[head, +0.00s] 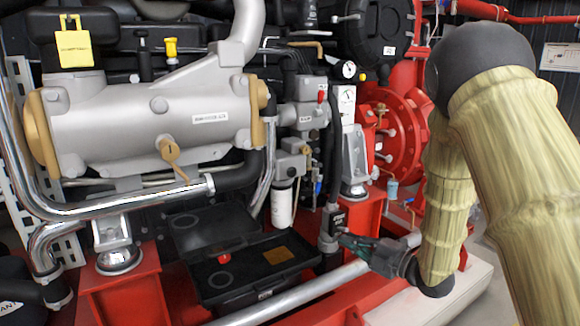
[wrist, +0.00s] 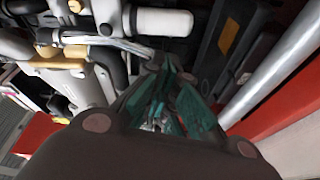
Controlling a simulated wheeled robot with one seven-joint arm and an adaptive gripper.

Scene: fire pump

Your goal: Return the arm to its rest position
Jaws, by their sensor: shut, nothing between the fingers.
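My gripper (head: 352,242) shows in the head view at the lower middle, on the end of my arm, which comes in from the right in pale, wood-like covers. Its green-tinted fingers point left, beside a small grey labelled fitting (head: 331,228) on the pump. I cannot tell whether they touch it. In the wrist view the fingers (wrist: 172,112) reach away from the camera, shut with nothing held.
A black open case (head: 245,290) with a red item inside lies left of my gripper. A silver pipe (head: 290,298) runs below it. Red pump frame (head: 122,290) and a red flanged housing (head: 392,130) stand close by. A grey cylinder (head: 150,120) fills the upper left.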

